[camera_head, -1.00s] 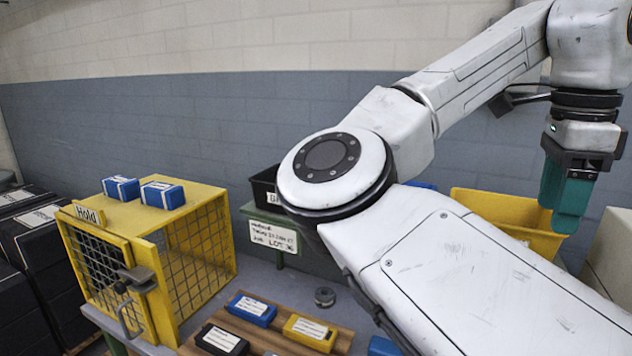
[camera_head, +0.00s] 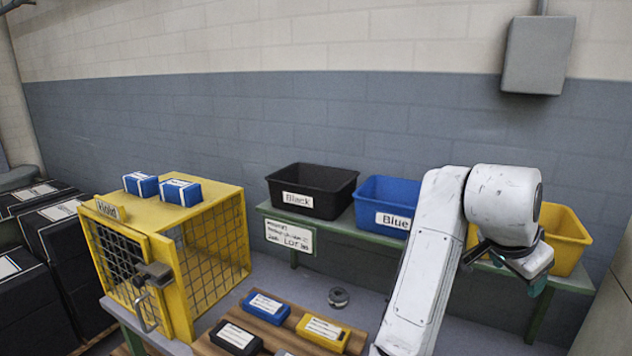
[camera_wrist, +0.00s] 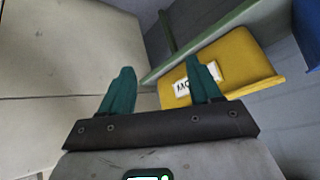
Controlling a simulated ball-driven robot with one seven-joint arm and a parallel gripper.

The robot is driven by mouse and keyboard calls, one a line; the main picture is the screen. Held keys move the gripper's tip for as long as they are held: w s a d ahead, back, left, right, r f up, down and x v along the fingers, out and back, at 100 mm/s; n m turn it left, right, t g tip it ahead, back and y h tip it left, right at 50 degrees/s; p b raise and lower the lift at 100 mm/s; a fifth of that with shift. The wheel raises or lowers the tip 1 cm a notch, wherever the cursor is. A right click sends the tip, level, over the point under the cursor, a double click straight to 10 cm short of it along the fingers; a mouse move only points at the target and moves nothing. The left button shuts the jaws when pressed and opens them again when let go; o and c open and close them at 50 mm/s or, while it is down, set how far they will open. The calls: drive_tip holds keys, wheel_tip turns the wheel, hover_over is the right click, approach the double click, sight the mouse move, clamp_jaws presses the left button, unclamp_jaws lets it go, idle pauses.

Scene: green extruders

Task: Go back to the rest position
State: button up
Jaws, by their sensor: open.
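My gripper (camera_wrist: 162,85) shows in the wrist view with its two green fingers spread apart and nothing between them. In the head view my gripper (camera_head: 537,284) is at the right, in front of the yellow bin, mostly hidden behind my wrist, with only a bit of green finger showing. The yellow bin (camera_head: 565,238) stands on the green rack and also shows in the wrist view (camera_wrist: 237,62), where one finger overlaps its label.
A black bin (camera_head: 325,204) and a blue bin (camera_head: 370,208) stand on the rack. A yellow Hold cage (camera_head: 178,226) with two blue boxes on top is at left. Blue (camera_head: 263,309), black (camera_head: 233,340) and yellow (camera_head: 322,333) boxes lie on a wooden board. A grey box (camera_head: 538,55) hangs on the wall.

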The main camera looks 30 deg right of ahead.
drive_tip(key=a+f+n+t+y, duration=0.1)
drive_tip(key=a+f+n, duration=0.45)
drive_tip(key=f, duration=0.45)
drive_tip(key=a+f+n+t+y, duration=0.1)
drive_tip(key=a+f+n, duration=0.3)
drive_tip(key=f+n, duration=0.45)
drive_tip(key=s+a+f+n, duration=0.1)
drive_tip(key=s+a+f, duration=0.1)
drive_tip(key=f, duration=0.1)
drive_tip(key=s+a+f+n+y, duration=0.1)
drive_tip(key=a+f, duration=0.2)
drive_tip(key=f, duration=0.1)
drive_tip(key=s+a+f+n+y, duration=0.1)
drive_tip(key=s+a+f, duration=0.1)
drive_tip(key=f, duration=0.2)
drive_tip(key=shift+s+a, duration=0.3)
drive_tip(key=shift+s, duration=0.05)
drive_tip(key=s+a+f+n+g+y, duration=0.1)
drive_tip(key=s+a+f+n+y, duration=0.2)
drive_tip(key=s+a+f, duration=0.3)
drive_tip(key=shift+s+a, duration=0.8)
drive_tip(key=shift+a, duration=0.4)
